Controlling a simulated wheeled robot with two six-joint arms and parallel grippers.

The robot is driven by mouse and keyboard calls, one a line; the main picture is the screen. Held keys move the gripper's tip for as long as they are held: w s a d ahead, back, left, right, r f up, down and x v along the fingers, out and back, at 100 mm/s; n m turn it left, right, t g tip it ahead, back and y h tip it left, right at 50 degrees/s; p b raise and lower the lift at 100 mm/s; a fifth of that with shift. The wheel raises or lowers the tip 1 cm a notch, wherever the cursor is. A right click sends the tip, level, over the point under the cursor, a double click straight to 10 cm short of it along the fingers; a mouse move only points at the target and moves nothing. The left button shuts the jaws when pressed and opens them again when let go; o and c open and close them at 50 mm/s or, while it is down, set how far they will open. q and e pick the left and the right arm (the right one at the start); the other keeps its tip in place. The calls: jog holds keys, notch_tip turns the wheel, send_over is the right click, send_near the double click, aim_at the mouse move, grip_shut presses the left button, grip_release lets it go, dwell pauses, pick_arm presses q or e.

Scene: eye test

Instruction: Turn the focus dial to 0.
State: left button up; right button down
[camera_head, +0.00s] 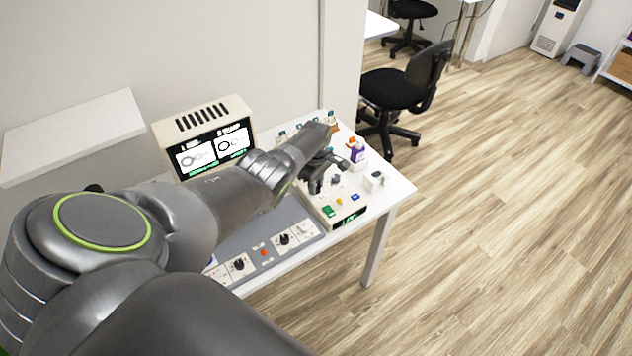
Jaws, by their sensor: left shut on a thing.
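My left gripper (317,183) reaches down over the left part of a beige control box (327,216) on the white table. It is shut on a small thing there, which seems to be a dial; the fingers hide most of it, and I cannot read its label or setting. A dark knob (336,180) shows just right of the fingers. The box front has a green button (328,211), a yellow one and a blue one. A grey panel nearer me has two black dials (239,265) (284,240). My right gripper is not in view.
A beige monitor (205,134) with two ring pictures stands behind my left arm. A purple and white bottle (358,152) and a small white box (375,180) stand right of the control box. Several small bottles are at the back. A black chair (405,88) stands beyond the table.

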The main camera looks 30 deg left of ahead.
pick_arm(q)
jog(key=n, duration=0.3)
jog(key=shift+r+n, duration=0.1)
jog(key=shift+n, duration=0.2)
jog(key=shift+n+p, duration=0.45)
jog(key=shift+n, duration=1.05)
jog(key=o, duration=1)
notch_tip(320, 180, up, 6)
jog(key=p, duration=0.4)
jog(key=shift+r+p, duration=0.25)
jog(key=shift+p, duration=0.05)
notch_tip(320, 180, up, 11)
